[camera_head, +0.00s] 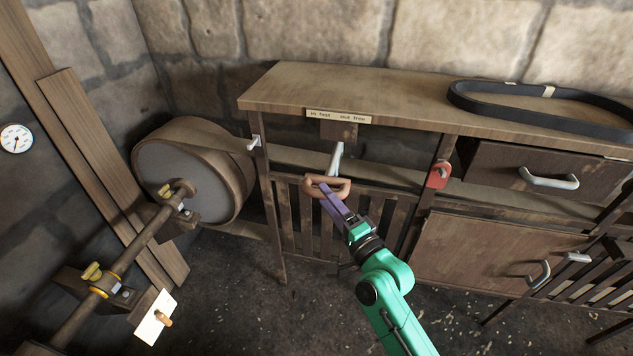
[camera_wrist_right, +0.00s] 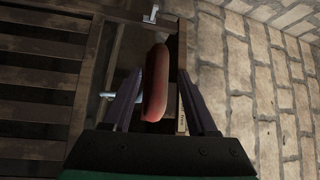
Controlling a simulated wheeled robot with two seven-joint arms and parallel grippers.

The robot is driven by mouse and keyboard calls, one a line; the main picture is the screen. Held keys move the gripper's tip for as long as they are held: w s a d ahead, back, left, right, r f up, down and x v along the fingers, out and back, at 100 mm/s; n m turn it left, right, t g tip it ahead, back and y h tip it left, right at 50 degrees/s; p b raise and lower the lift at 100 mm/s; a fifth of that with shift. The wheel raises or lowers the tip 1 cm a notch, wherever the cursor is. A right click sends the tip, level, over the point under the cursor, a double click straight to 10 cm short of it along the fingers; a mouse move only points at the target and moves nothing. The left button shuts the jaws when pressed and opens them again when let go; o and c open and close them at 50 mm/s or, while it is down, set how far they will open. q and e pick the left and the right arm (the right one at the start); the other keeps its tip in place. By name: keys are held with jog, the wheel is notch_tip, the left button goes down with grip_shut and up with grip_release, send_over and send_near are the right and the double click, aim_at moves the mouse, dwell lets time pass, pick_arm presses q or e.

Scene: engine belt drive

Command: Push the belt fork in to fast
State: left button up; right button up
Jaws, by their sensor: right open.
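The belt fork's handle is a reddish-brown grip (camera_head: 328,181) on a pale metal rod (camera_head: 336,157), below the front edge of the wooden bench. A small sign (camera_head: 338,116) above it reads "in fast" and "out free". My right gripper (camera_head: 328,192) is at the handle, with its purple fingers pointing at it. In the right wrist view the handle (camera_wrist_right: 155,85) shows between the two open fingers (camera_wrist_right: 160,100), and I cannot tell whether either touches it. The belt (camera_head: 300,156) runs from the large drum (camera_head: 188,172) behind the bench frame. My left gripper is out of view.
A black belt loop (camera_head: 500,107) lies on the bench top (camera_head: 400,92). A red switch-like piece (camera_head: 439,174) is on the post right of the handle. Drawers and a cupboard (camera_head: 500,250) stand further right. A slatted guard (camera_head: 310,215) is below the handle. A shaft (camera_head: 140,240) runs at left.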

jog(key=x, duration=0.5)
jog(key=shift+f, duration=0.1)
jog(key=shift+w, duration=0.1)
grip_shut()
